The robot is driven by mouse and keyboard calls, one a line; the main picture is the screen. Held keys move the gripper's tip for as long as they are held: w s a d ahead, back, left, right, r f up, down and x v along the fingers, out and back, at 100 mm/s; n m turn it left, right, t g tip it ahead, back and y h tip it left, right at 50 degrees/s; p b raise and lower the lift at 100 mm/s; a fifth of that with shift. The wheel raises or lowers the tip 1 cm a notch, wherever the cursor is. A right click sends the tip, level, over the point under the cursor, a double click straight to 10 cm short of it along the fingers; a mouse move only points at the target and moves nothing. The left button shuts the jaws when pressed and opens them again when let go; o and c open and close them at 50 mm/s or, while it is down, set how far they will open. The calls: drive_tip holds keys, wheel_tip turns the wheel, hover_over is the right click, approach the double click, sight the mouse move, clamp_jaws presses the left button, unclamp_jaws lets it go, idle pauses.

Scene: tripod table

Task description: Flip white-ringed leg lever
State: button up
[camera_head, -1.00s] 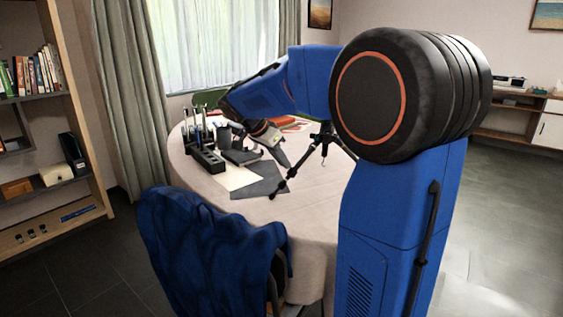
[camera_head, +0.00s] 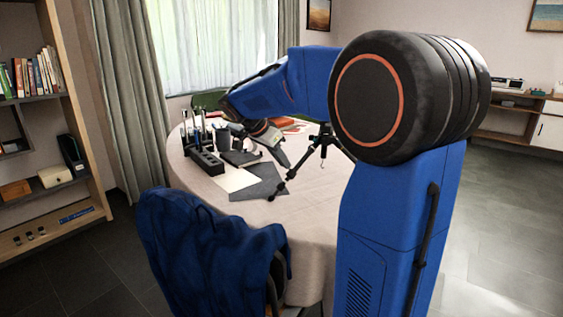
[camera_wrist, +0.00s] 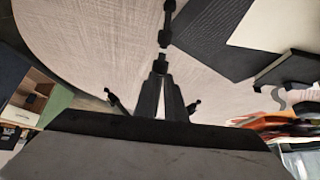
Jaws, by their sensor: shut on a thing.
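A black tripod (camera_head: 324,140) stands on the round table, one leg slanting down to the left across the cloth. My gripper (camera_head: 284,160) reaches down beside that leg from the upper left. In the wrist view my gripper (camera_wrist: 161,80) is shut on a small dark part of the tripod leg (camera_wrist: 165,38), which runs up the picture from the fingertips. That part seems to be the leg lever, but its flip position is not clear. No white ring can be made out. Two other black tripod parts show on either side of the fingers.
The table (camera_head: 315,205) has a pale cloth, free at its front right. A dark grey sheet (camera_head: 257,190) lies under the leg's left side. A black organizer (camera_head: 206,160) with upright tools stands at the left. A blue-draped chair (camera_head: 210,245) stands in front.

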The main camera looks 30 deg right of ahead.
drive_tip(key=shift+d+r, duration=0.25)
drive_tip(key=shift+d, duration=0.1)
idle(0.8)
drive_tip(key=o, duration=0.5)
drive_tip(key=shift+v, duration=2.95)
